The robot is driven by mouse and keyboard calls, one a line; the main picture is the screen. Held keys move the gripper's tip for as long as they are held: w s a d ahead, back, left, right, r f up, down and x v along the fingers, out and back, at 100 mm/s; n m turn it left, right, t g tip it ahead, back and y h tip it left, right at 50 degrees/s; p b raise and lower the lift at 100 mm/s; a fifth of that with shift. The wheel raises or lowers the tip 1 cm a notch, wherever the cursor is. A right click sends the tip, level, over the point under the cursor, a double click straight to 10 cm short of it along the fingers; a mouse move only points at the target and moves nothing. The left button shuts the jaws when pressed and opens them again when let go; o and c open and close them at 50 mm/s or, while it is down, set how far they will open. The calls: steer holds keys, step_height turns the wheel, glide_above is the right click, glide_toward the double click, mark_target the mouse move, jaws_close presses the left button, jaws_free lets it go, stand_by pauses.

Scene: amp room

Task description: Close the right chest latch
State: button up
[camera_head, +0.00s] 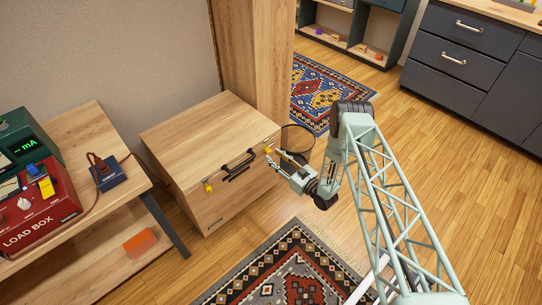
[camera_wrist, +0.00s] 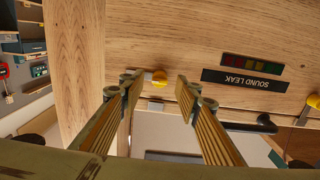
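The wooden chest (camera_head: 195,128) stands against the wall with its lid down. The right chest latch (camera_head: 268,149) is a small yellow piece at the upper right of the chest's front. In the wrist view, which is upside down, the yellow latch (camera_wrist: 160,77) lies between and just beyond my fingertips, with a pale metal part beside it. My gripper (camera_head: 277,162) is open and empty in front of this latch; contact cannot be told. The left latch (camera_head: 208,188), also yellow, is at the front's other side. A black handle (camera_head: 238,164) sits between them.
A dark round bin (camera_head: 297,140) stands close behind my gripper, beside a wooden post (camera_head: 262,60). A table (camera_head: 132,170) with a red load box (camera_head: 38,205) is at left. A patterned rug (camera_head: 285,270) and open floor lie in front of the chest.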

mark_target(268, 150)
steer(key=shift+b+x, duration=0.3)
steer(key=shift+x, duration=1.25)
steer(key=shift+c, duration=0.2)
steer(key=c, duration=0.8)
